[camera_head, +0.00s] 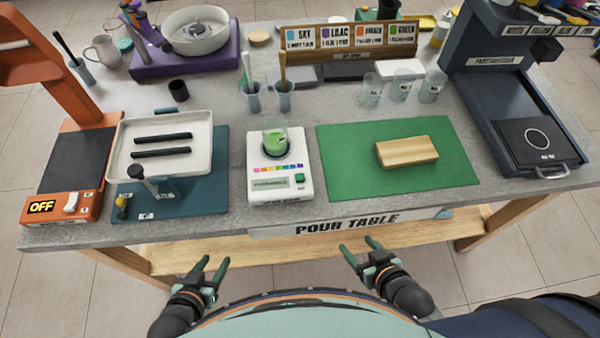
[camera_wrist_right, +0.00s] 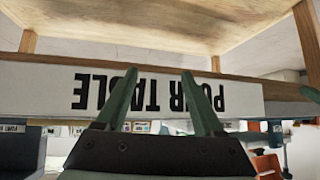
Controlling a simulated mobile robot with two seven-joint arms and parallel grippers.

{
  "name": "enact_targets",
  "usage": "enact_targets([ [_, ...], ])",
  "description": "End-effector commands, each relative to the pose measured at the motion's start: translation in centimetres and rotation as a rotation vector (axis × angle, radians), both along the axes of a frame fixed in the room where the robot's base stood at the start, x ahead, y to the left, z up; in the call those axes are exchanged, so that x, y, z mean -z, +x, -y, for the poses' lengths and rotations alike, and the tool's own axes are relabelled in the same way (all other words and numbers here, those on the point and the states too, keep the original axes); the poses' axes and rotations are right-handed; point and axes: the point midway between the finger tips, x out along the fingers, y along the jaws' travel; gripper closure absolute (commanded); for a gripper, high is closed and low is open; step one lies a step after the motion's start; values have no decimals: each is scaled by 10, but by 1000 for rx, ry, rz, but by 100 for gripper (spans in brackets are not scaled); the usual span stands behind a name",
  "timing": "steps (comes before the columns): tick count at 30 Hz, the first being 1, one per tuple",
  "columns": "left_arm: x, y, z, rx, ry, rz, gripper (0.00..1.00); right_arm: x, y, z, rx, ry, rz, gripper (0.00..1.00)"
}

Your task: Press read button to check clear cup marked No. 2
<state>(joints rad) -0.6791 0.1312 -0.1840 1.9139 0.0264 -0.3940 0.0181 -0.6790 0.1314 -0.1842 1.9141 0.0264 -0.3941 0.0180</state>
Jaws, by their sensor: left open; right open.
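A white reader device (camera_head: 278,188) stands near the table's front edge at the middle. It has a row of coloured squares, a small display and a green button (camera_head: 299,178) at its right front. A clear cup (camera_head: 274,138) with green contents sits on top of it; a number on it is too small to read. My left gripper (camera_head: 213,262) is open and empty, below and in front of the table edge. My right gripper (camera_head: 360,246) is open and empty, also in front of the edge; its fingers show in the right wrist view (camera_wrist_right: 165,90) before the table sign.
A green mat (camera_head: 345,180) with a wooden block (camera_head: 407,152) lies right of the reader. A white tray (camera_head: 185,125) with two dark bars stands left. Several clear cups (camera_head: 403,85) stand behind the mat. A "POUR TABLE" sign (camera_head: 350,226) runs along the front edge.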

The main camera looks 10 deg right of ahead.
Motion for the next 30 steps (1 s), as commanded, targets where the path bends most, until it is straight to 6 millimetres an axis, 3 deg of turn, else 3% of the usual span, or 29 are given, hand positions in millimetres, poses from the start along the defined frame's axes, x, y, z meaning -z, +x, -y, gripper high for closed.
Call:
enact_targets([
  [2, 0, 0, 0, 0, 0, 0, 50, 0, 0, 0, 0, 0, 0, 40],
  [18, 0, 0, 0, 0, 0, 1, 50, 0, 0, 0, 0, 0, 0, 100],
  [30, 0, 1, 0, 1, 1, 1, 50, 0, 0, 0, 0, 0, 0, 100],
])
